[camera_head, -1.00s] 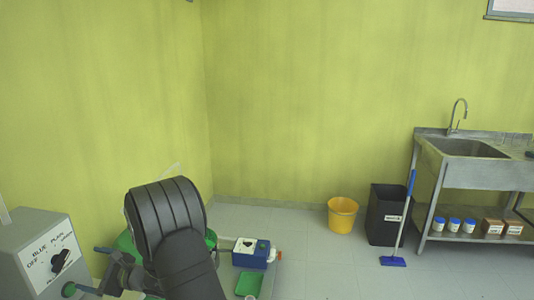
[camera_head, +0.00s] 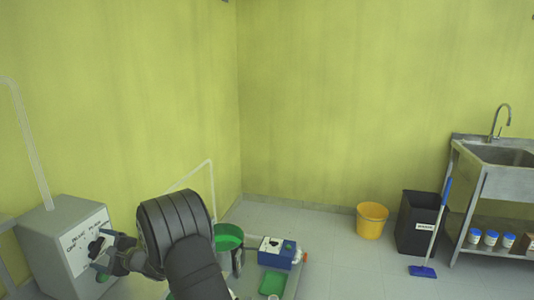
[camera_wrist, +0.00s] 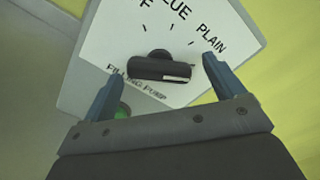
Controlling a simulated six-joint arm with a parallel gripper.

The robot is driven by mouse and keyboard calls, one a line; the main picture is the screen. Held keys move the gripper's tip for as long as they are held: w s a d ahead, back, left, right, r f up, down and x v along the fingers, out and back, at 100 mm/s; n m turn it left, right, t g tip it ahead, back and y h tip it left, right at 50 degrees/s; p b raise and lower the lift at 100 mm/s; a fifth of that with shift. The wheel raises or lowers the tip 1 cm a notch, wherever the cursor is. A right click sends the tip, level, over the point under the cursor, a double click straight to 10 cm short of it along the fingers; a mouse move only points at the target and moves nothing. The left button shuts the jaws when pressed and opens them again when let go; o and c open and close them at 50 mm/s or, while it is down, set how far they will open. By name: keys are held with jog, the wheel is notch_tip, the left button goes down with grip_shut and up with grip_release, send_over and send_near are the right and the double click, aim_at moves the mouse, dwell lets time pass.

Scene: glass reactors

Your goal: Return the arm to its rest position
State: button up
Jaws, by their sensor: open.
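My gripper (camera_wrist: 159,74) is open, with its two blue-grey fingers spread apart in the wrist view. In the head view my gripper (camera_head: 104,254) is at the left, in front of the grey pump box (camera_head: 62,250). A black dial knob (camera_wrist: 160,68) on a white panel lies between and beyond the fingertips in the wrist view. Gaps show on both sides, so nothing is held. The panel reads "FILLING PUMP" and "PLAIN"; other lettering is cut off. My dark arm hides part of the area in front of the box.
A green-topped bucket (camera_head: 228,238), a blue-and-white device (camera_head: 277,252) and a green tray (camera_head: 272,284) stand right of my arm. A yellow bucket (camera_head: 371,220), black bin (camera_head: 418,223), blue mop (camera_head: 433,230) and steel sink (camera_head: 497,170) are farther right. Floor between is clear.

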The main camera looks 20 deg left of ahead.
jog(key=n, duration=1.2)
jog(key=shift+r+n, duration=0.1)
jog(key=shift+n, duration=0.2)
jog(key=shift+o, duration=0.4)
jog(key=shift+o, duration=1)
